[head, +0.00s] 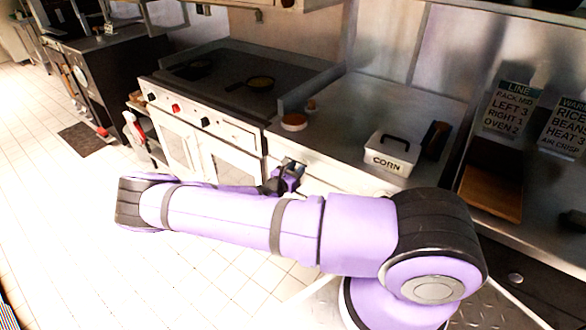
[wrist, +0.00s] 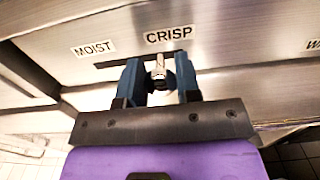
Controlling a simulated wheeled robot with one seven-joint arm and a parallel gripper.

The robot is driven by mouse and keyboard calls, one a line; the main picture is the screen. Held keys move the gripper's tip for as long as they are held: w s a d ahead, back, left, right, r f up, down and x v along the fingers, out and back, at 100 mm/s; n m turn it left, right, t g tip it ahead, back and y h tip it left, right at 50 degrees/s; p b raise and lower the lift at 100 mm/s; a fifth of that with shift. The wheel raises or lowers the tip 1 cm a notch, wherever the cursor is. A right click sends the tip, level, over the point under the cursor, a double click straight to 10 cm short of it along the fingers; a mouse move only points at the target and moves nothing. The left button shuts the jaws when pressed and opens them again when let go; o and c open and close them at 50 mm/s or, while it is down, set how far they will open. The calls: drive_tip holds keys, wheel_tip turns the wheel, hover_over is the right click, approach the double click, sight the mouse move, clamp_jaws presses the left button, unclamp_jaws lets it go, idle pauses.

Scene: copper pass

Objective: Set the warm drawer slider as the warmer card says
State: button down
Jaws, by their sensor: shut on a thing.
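The warm drawer slider's small metal knob (wrist: 158,70) shows in the wrist view between my gripper's two dark fingers (wrist: 159,80). My gripper is shut on it. The knob sits just below the CRISP label (wrist: 168,33), a little left of that label's middle. The MOIST label (wrist: 93,48) is to the left along the same dark slot. In the head view my gripper (head: 288,176) is at the front of the steel counter, and the knob is hidden there. The warmer card (head: 568,128), cut off at the right edge, reads HEAT 3 and AIR CRISP.
Another card (head: 512,108) headed LINE hangs left of the warmer card. A white CORN container (head: 391,154) stands on the counter. A stove (head: 225,85) with pans is to the left. The tiled floor (head: 60,200) at left is mostly clear.

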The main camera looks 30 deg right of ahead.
drive_tip(key=shift+s+d+f, duration=0.1)
drive_tip(key=shift+s+d, duration=0.2)
drive_tip(key=shift+s, duration=0.5)
drive_tip(key=c, duration=0.8)
unclamp_jaws()
drive_tip(key=shift+s, duration=0.1)
drive_tip(key=shift+c, duration=0.2)
drive_tip(key=v, duration=1)
drive_tip(key=shift+a, duration=0.4)
drive_tip(key=shift+s, duration=0.1)
